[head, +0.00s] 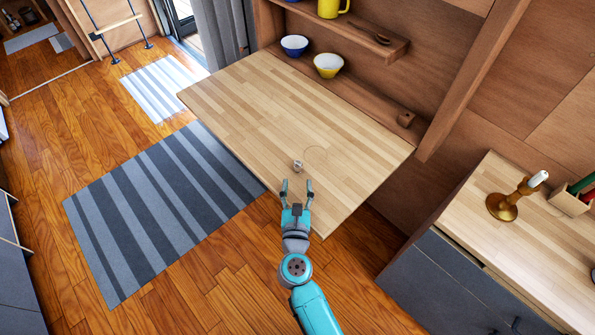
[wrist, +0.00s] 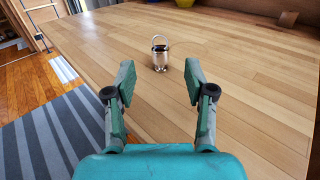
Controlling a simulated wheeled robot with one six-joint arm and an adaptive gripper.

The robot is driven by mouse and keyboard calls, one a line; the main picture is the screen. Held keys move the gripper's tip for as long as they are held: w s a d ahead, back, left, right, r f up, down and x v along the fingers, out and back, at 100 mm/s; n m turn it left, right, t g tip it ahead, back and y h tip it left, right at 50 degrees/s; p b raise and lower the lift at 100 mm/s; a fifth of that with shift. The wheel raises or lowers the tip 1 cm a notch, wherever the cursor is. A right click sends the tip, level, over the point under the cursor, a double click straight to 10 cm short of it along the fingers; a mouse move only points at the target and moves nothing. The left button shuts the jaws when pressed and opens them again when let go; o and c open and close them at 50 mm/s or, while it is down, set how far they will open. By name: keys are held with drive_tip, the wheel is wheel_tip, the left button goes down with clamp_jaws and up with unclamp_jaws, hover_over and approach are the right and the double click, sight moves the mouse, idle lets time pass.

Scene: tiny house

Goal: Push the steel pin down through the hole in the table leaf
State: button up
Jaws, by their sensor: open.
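The steel pin (head: 298,166) stands upright on the wooden table leaf (head: 260,110), near the leaf's front edge. In the wrist view the pin (wrist: 160,54) is a short shiny cylinder with a ring-like top. My gripper (head: 297,184) is open and empty at the leaf's front edge, with the pin a short way beyond its fingertips. In the wrist view the pin lies ahead of the gap between the fingers (wrist: 158,80), not touching them. Whether the pin sits in the hole cannot be told, as its lower end hides the spot.
A shelf with a blue bowl (head: 294,46), a yellow bowl (head: 328,65) and a yellow mug (head: 332,8) stands behind the leaf. A counter with a brass candlestick (head: 508,203) is at right. A striped rug (head: 160,205) lies at left. The leaf around the pin is clear.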

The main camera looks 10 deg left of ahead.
drive_tip(key=shift+s+d+r, duration=0.1)
drive_tip(key=shift+s+d, duration=0.1)
drive_tip(key=shift+s, duration=1.4)
drive_tip(key=s+d+n, duration=0.2)
drive_tip(key=d, duration=0.1)
drive_tip(key=s+d+n, duration=0.2)
drive_tip(key=d, duration=0.2)
drive_tip(key=s+d+n+t, duration=0.1)
drive_tip(key=s+d+n, duration=0.1)
drive_tip(key=d, duration=0.1)
drive_tip(key=shift+s+d+f+h, duration=0.2)
drive_tip(key=shift+s+d+h, duration=0.05)
drive_tip(key=shift+h, duration=0.15)
drive_tip(key=s+d+r+n+g, duration=0.1)
drive_tip(key=s+d+r+n, duration=0.1)
drive_tip(key=s+d+n, duration=0.3)
drive_tip(key=s+d+r+n+g+h, duration=0.1)
drive_tip(key=s+d+r+n, duration=0.2)
drive_tip(key=s+n, duration=1.1)
drive_tip(key=s+d+r+n+g, duration=0.2)
drive_tip(key=s+d+n, duration=0.4)
drive_tip(key=s+n, duration=0.3)
drive_tip(key=shift+s+d+r+n, duration=0.3)
drive_tip(key=shift+s+r, duration=0.35)
drive_tip(key=shift+s, duration=1.15)
